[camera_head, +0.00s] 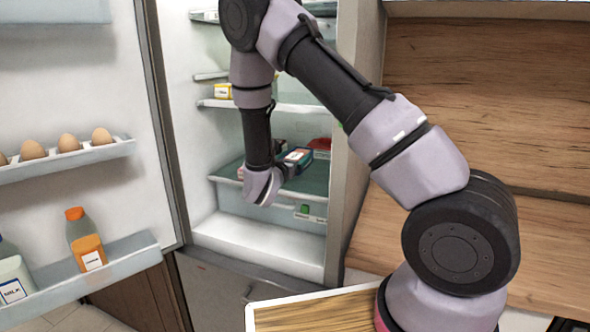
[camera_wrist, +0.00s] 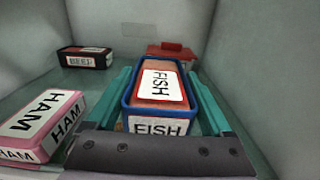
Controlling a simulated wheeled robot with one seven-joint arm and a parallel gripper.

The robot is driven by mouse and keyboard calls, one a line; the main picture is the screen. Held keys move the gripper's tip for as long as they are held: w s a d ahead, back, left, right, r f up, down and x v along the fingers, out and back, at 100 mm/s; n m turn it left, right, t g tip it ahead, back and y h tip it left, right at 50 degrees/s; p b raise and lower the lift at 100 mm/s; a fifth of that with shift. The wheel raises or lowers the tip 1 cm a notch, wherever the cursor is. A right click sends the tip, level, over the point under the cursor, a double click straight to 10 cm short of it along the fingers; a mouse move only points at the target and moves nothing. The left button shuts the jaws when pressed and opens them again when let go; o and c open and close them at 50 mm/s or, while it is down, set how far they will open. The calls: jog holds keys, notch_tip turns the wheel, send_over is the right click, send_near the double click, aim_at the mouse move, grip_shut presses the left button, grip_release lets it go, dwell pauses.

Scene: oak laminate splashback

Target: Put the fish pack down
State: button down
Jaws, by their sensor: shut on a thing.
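The fish pack (camera_wrist: 158,92) is a blue-edged tray with an orange-brown top and white FISH labels. It sits between the two teal fingers of my gripper (camera_wrist: 160,95), which is shut on it. In the head view the fish pack (camera_head: 297,155) shows small inside the fridge, just above a glass shelf, with my wrist in front of it. Whether its underside touches the shelf (camera_head: 315,183) I cannot tell.
A pink HAM pack (camera_wrist: 42,127) lies close on the left. A dark BEEF pack (camera_wrist: 85,57) is at the back left, and a red-lidded container (camera_wrist: 171,52) stands behind the fish pack. The open fridge door (camera_head: 75,120) holds eggs (camera_head: 68,142) and bottles (camera_head: 84,238).

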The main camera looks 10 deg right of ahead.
jog(key=shift+f, duration=1.95)
jog(key=shift+f, duration=0.15)
grip_release()
jog(key=shift+s+a, duration=0.25)
jog(key=shift+s, duration=0.05)
jog(key=v, duration=1.1)
jog(key=shift+s, duration=0.2)
jog(key=shift+a, duration=0.1)
